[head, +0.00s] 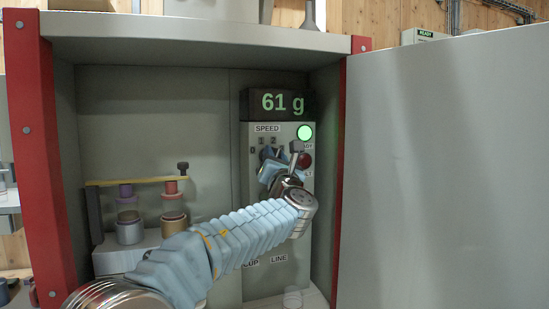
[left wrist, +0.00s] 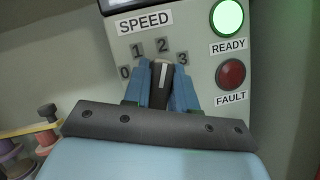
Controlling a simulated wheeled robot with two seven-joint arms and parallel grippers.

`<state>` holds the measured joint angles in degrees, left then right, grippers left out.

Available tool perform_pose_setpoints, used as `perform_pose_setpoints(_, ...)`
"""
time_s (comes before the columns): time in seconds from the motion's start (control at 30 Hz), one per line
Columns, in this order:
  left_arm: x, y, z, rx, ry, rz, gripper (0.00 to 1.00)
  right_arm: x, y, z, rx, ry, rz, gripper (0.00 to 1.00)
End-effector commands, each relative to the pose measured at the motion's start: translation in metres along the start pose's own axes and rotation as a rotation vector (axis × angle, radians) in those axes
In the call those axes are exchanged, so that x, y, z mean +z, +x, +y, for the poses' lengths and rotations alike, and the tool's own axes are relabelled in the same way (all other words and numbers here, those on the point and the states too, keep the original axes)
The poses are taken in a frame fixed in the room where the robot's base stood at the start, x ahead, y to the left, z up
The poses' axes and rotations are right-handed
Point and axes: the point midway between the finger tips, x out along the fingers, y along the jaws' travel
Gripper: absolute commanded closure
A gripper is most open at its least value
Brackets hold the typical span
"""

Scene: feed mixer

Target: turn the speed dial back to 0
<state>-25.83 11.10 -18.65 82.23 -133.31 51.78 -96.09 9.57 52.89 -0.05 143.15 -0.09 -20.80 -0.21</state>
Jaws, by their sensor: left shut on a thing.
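The speed dial (left wrist: 161,88) is a dark knob with a pale mark at its tip, below the SPEED label. Numbers 0 to 3 are arranged in an arc around it, and its tip points up at about the 2. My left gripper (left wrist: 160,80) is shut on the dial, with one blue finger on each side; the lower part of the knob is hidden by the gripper. In the head view my left gripper (head: 270,165) is at the panel (head: 258,222), covering the dial and some numbers. My right gripper is not in view.
A display (head: 281,103) reads 61 g. The READY lamp (left wrist: 229,17) glows green, and the red FAULT button (left wrist: 231,74) sits below it, close to the right finger. The open door (head: 445,170) bounds the right.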

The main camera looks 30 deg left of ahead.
Motion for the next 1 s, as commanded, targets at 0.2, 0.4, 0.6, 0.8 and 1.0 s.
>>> perform_pose_setpoints(0.2, -0.001, -0.001, -0.001, 0.012, -0.031, 0.000, 1.00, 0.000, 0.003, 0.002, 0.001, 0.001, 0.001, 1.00)
perform_pose_setpoints(0.4, -0.002, -0.001, -0.001, 0.050, -0.122, 0.000, 1.00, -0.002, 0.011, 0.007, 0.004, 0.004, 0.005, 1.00)
perform_pose_setpoints(0.6, -0.003, -0.001, -0.001, 0.114, -0.274, 0.000, 1.00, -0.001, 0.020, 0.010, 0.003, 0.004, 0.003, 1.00)
perform_pose_setpoints(0.8, -0.002, -0.001, 0.001, 0.187, -0.450, 0.000, 1.00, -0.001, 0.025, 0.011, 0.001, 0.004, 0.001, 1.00)
perform_pose_setpoints(1.0, -0.001, -0.001, 0.002, 0.260, -0.626, 0.001, 1.00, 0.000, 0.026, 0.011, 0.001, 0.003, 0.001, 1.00)
